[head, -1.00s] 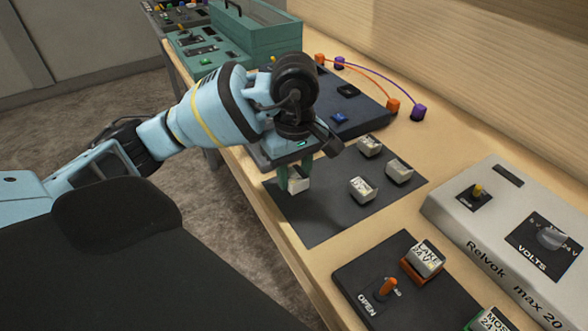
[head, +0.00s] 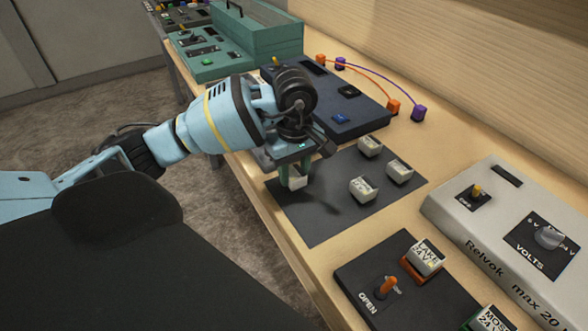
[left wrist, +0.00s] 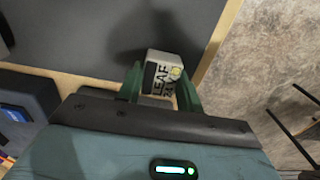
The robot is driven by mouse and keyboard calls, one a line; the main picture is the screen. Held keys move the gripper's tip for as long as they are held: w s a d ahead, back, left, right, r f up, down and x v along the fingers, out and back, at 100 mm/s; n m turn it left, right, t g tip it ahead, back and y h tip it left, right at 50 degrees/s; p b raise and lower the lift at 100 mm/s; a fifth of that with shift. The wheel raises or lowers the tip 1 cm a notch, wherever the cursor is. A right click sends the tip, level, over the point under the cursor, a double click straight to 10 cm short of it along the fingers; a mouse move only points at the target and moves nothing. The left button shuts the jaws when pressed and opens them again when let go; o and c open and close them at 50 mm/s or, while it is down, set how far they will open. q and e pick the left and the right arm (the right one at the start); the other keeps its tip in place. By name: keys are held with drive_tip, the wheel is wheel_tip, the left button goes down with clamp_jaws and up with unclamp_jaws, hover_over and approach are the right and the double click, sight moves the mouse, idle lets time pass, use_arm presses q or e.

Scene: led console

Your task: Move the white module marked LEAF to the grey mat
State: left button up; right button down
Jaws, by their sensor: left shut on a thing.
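The white module marked LEAF (left wrist: 165,75) is between the green fingers of my left gripper (left wrist: 160,88), and its label faces the wrist camera. In the head view the module (head: 298,181) shows below the fingers of my left gripper (head: 293,175), over the left part of the grey mat (head: 315,225). A shadow lies on the mat beside it; the module looks a little above the mat, but the gap is hard to judge. My left gripper is shut on it. My right gripper is not in view.
Several white modules stand on the mat, among them one at the front (head: 363,189) and one at the right (head: 399,171). A dark blue console (head: 365,120) is behind the mat. A dark panel with an orange lever (head: 388,286) and a grey power unit (head: 500,240) are nearer.

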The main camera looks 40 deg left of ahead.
sight(294, 172)
use_arm(q)
drive_tip(key=shift+f, duration=0.15)
drive_tip(key=o, duration=0.5)
drive_tip(key=shift+f, duration=0.1)
drive_tip(key=o, duration=0.5)
wheel_tip(294, 172, up, 12)
drive_tip(key=shift+r+p, duration=0.25)
drive_tip(key=shift+p, duration=0.2)
